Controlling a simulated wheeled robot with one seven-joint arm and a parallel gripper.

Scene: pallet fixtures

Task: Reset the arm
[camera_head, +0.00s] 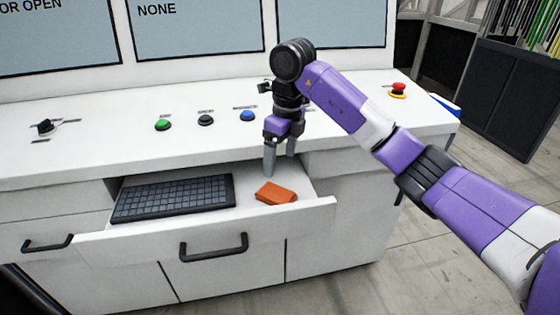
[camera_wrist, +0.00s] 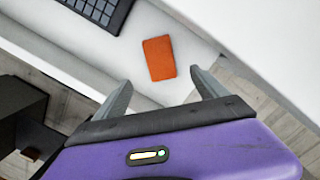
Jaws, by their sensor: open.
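My arm reaches in from the right in the head view, purple and white. My gripper (camera_head: 280,160) points down above the open drawer (camera_head: 280,222), its two grey fingers apart with nothing between them. In the wrist view my gripper (camera_wrist: 165,95) shows the two fingers spread wide. An orange block (camera_head: 276,193) lies on the drawer's floor, just below and apart from the fingertips. The block also shows in the wrist view (camera_wrist: 159,58), ahead of the fingers.
A black keyboard (camera_head: 172,199) lies in the drawer left of the block. The white console above carries a green button (camera_head: 162,124), a black button (camera_head: 205,120), a blue button (camera_head: 247,115), a switch (camera_head: 46,127) and a red emergency stop (camera_head: 398,88). Screens stand behind.

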